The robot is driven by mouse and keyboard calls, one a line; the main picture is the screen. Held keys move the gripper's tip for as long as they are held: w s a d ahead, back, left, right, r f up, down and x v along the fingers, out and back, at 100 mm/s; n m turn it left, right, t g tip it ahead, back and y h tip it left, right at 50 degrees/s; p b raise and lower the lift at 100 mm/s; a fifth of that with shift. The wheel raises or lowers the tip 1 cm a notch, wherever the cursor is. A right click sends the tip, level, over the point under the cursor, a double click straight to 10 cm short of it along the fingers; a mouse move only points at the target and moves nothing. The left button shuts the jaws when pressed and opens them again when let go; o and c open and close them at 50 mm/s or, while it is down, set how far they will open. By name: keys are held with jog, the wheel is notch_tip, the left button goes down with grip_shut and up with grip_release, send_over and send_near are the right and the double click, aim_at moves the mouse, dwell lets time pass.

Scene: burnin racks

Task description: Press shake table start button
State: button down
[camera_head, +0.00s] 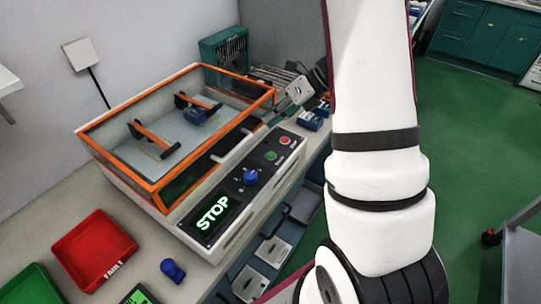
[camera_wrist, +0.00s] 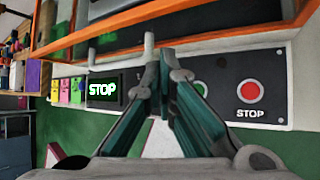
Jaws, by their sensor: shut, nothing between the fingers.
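The shake table (camera_head: 152,203) has an orange-framed top and a sloping front panel. On the panel are a display (camera_head: 212,215) reading STOP in green, a blue knob (camera_head: 250,177), a green button (camera_head: 270,155) and a red button (camera_head: 285,141). In the wrist view, the red button (camera_wrist: 249,91) is labelled STOP, and the green button (camera_wrist: 200,88) is partly hidden behind my right finger. My gripper (camera_wrist: 166,62) is shut and empty in front of the panel, its tips left of the green button in this view. The blue knob is hidden there.
Blue and orange fixtures (camera_head: 196,117) sit inside the shake table. A teal rack (camera_head: 225,48) stands behind.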

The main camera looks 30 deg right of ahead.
aim_at(271, 153)
jog(key=shift+f+b, duration=2.9)
jog(key=shift+f, duration=1.5)
jog(key=shift+f, duration=0.15)
jog(key=shift+f, duration=0.3)
jog(key=shift+f+b, duration=0.4)
jog(key=shift+b, duration=0.15)
jog(key=shift+r, duration=0.1)
jog(key=shift+r+p, duration=0.65)
jog(key=shift+r, duration=0.15)
